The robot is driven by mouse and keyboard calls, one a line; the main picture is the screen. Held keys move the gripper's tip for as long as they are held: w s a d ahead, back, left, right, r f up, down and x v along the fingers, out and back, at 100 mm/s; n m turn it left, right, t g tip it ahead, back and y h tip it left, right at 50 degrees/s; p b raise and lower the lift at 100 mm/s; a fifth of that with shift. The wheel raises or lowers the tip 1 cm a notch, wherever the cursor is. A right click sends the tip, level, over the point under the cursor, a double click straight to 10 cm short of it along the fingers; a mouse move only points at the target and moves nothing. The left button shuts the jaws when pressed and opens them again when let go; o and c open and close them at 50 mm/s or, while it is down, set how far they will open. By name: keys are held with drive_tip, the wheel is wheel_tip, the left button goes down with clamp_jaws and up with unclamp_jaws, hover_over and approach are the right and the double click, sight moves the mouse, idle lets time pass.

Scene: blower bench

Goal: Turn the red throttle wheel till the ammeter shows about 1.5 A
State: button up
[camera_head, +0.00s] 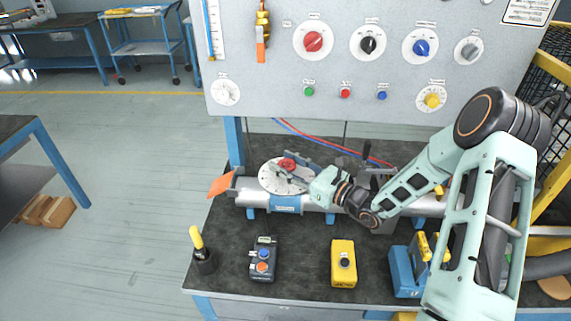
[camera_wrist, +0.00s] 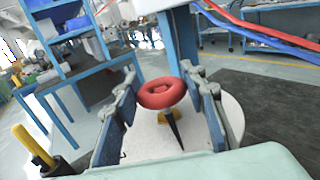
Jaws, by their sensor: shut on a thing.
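The red throttle wheel (camera_head: 287,164) sits over a round white plate (camera_head: 268,180) on top of the silver pipe (camera_head: 245,191). In the wrist view the red wheel (camera_wrist: 163,93) stands between the two fingers, with a dark pointer below it over the white plate (camera_wrist: 150,140). My gripper (camera_head: 288,170) is at the wheel, shut on it; its fingers also show in the wrist view (camera_wrist: 162,80). A round white dial (camera_head: 226,92) at the panel's lower left may be the ammeter; its reading is too small to tell.
The grey panel (camera_head: 270,75) with several coloured knobs stands behind the bench. An orange streamer (camera_head: 222,184) is at the pipe's left end. A black-and-yellow tool (camera_head: 204,256), a button box (camera_head: 263,260), a yellow box (camera_head: 343,264) and blue cases (camera_head: 403,272) stand in front.

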drive_tip(key=shift+r+m+t+h, duration=0.15)
drive_tip(key=shift+m+t+h, duration=1.25)
drive_tip(key=shift+t+h, duration=0.15)
drive_tip(key=o, duration=1.2)
